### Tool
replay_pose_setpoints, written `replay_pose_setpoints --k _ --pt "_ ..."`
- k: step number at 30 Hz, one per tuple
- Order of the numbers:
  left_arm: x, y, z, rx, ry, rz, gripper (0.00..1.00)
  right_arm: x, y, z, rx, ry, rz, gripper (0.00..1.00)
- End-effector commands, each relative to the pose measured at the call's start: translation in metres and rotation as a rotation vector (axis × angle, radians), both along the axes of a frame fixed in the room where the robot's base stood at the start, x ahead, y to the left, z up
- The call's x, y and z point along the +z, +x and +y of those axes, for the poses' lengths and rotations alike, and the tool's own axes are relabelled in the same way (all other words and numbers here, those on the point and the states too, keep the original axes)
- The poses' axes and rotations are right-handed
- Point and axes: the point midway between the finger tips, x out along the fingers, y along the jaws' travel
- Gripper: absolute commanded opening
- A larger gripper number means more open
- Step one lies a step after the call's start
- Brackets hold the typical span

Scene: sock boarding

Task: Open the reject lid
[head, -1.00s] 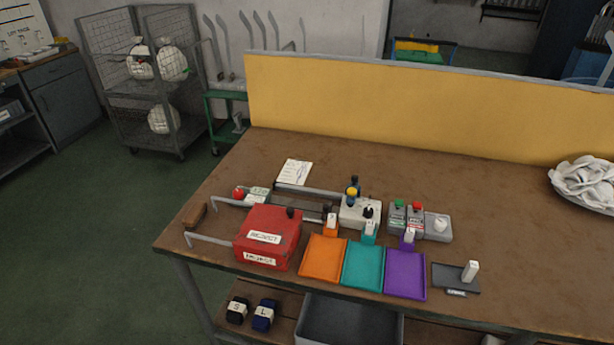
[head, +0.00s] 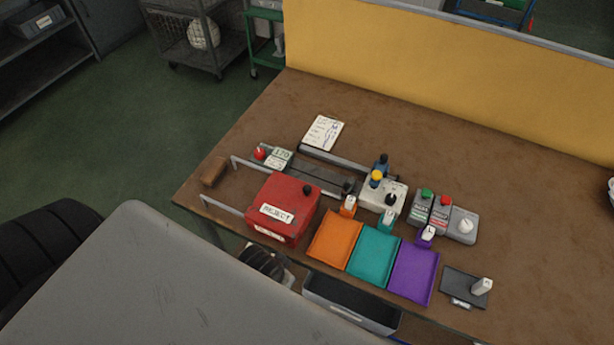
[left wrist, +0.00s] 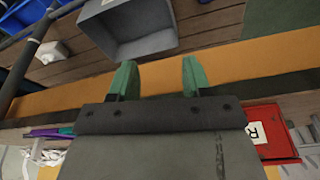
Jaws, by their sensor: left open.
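The red reject box (head: 280,208) stands near the left front of the table, with REJECT labels on its top and front. Its red lid is down, and a black knob (head: 308,190) sits on top towards the back right. Part of the red box (left wrist: 268,130) also shows at the right of the left wrist view. My left gripper (left wrist: 158,78) has two green fingers apart with nothing between them, to the side of the box in that view. In the head view my grey arm fills the lower left, and the fingers cannot be made out. My right gripper is not in view.
Orange (head: 335,240), teal (head: 373,257) and purple (head: 414,273) trays lie right of the box. Metal rails (head: 222,205) stick out to its left, beside a brown block (head: 213,171). A grey bin (head: 350,303) sits below the table edge.

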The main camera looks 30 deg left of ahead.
Motion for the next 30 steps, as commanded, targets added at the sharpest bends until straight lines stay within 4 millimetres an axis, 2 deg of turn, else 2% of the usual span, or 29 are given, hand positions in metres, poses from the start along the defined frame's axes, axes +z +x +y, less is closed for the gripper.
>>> replay_pose_setpoints --k 1,5,6,7,15,20,25,30 --pt "0.024 0.004 -0.001 0.001 -0.006 -0.014 0.48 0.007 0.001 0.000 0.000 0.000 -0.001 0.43" --pt "0.077 0.015 -0.010 0.012 -0.042 -0.041 0.48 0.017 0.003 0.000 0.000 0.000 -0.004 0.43" --pt "0.098 0.024 -0.016 0.018 -0.068 -0.055 0.48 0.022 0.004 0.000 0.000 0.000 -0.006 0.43" --pt "0.107 0.030 -0.022 0.024 -0.091 -0.057 0.48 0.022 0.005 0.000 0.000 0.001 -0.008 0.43" --pt "0.139 0.075 -0.057 0.083 -0.227 -0.020 0.48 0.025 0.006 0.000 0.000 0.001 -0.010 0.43" --pt "0.154 0.105 -0.066 0.160 -0.260 0.045 0.48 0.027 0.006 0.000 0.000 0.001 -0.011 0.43" --pt "0.173 0.137 -0.052 0.327 -0.230 0.139 0.48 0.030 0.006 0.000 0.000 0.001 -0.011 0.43" --pt "0.197 0.165 -0.019 0.566 -0.159 0.207 0.48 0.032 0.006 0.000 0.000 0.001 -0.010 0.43"
